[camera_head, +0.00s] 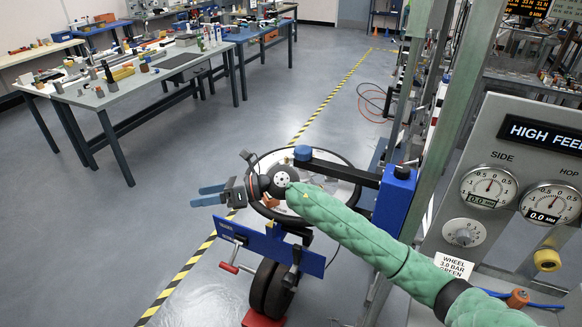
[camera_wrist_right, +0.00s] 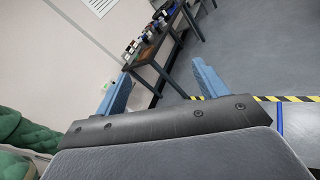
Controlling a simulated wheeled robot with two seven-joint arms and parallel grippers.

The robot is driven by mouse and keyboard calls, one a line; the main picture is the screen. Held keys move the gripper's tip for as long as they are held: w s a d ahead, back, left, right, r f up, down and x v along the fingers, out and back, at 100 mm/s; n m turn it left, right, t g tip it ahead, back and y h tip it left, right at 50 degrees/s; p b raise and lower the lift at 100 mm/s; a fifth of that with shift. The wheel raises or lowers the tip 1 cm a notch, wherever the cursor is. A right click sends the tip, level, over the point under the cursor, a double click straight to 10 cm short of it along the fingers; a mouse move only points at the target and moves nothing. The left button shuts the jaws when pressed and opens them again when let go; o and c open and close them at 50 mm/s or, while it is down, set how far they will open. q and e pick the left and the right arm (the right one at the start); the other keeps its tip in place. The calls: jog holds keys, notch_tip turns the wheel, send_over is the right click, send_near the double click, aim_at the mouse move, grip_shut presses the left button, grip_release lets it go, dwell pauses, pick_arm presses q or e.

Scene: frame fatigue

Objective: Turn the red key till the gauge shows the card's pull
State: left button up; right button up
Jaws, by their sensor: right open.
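My right gripper (camera_head: 200,196) reaches in from the right on its green sleeved arm, over the wheel stand. Its two blue fingers point left and are apart, with nothing between them. In the right wrist view the fingers (camera_wrist_right: 161,86) are also spread and empty. A small red-ended handle (camera_head: 229,267) is below the gripper, by the blue bar of the stand; I cannot tell whether it is the red key. Two dials, SIDE (camera_head: 489,187) and HOP (camera_head: 549,204), sit on the grey panel. A white card (camera_head: 453,265) reads "WHEEL 3.0 BAR GREEN". My left gripper is not in view.
A dark tyre (camera_head: 262,286) stands below. Grey uprights (camera_head: 454,110) rise to the right. Benches with tools (camera_head: 142,88) stand at the back left. Floor at the left is clear.

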jog(key=w+d+f+n+h, duration=0.5)
jog(key=w+d+f+h, duration=0.25)
jog(key=d+h, duration=0.2)
jog(key=w+d+r+h, duration=0.1)
jog(key=w+d+h, duration=0.1)
jog(key=d, duration=0.2)
jog(key=w+d+h, duration=0.3)
jog(key=d, duration=0.1)
jog(key=w+d+r+h, duration=0.1)
jog(key=w+d+h, duration=0.1)
jog(key=d, duration=0.3)
jog(key=shift+w+r+t, duration=0.35)
jog(key=shift+w+t, duration=0.05)
jog(key=shift+w, duration=0.1)
jog(key=shift+f, duration=3.85)
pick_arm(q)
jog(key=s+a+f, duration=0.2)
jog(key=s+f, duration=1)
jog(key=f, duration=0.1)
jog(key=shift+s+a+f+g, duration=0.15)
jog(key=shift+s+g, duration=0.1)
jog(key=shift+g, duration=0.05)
